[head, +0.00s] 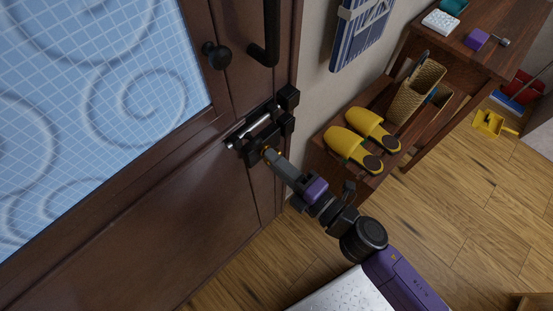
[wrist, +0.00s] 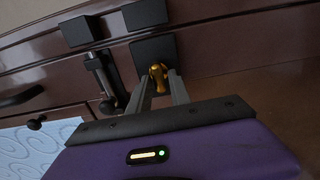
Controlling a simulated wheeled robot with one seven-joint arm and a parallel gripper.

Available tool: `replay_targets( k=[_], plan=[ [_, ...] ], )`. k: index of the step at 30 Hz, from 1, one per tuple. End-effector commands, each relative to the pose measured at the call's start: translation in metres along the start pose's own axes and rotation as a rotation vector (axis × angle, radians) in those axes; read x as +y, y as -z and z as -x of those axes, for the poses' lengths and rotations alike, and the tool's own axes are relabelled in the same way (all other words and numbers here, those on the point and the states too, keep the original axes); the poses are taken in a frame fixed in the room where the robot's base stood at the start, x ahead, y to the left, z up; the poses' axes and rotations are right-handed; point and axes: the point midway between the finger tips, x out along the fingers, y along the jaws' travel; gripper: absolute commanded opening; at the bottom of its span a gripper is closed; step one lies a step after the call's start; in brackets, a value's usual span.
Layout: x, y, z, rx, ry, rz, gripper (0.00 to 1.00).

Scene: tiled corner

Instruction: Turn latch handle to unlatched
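The latch (head: 262,128) is a black fitting with a bright metal bolt, mounted on the dark wooden door near its edge. In the wrist view its metal bolt (wrist: 106,82) lies left of my gripper. A brass-coloured handle (wrist: 158,76) shows between my fingertips, in front of a black plate (wrist: 152,50). My gripper (wrist: 160,82) has its fingers parted on either side of this handle; I cannot tell whether they press on it. In the head view my gripper (head: 269,155) reaches the lower right part of the latch, and its fingertips hide part of it.
A round black knob (head: 217,55) and a black pull handle (head: 265,35) are on the door above the latch. A wooden rack (head: 322,158) with yellow slippers (head: 347,147) stands to the right of my arm. The floor (head: 450,220) at right is mostly clear.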

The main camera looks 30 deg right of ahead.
Motion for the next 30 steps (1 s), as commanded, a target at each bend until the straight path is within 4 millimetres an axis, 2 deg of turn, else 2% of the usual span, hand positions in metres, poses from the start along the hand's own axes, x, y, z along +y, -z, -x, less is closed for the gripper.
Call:
replay_targets(
  k=[13,24,30],
  plan=[
    [-0.001,-0.001,0.005,-0.003,0.000,-0.001,0.36],
    [-0.003,-0.001,0.058,-0.004,0.002,-0.002,0.36],
    [-0.001,-0.001,0.075,-0.003,0.001,-0.001,0.36]
  ],
)
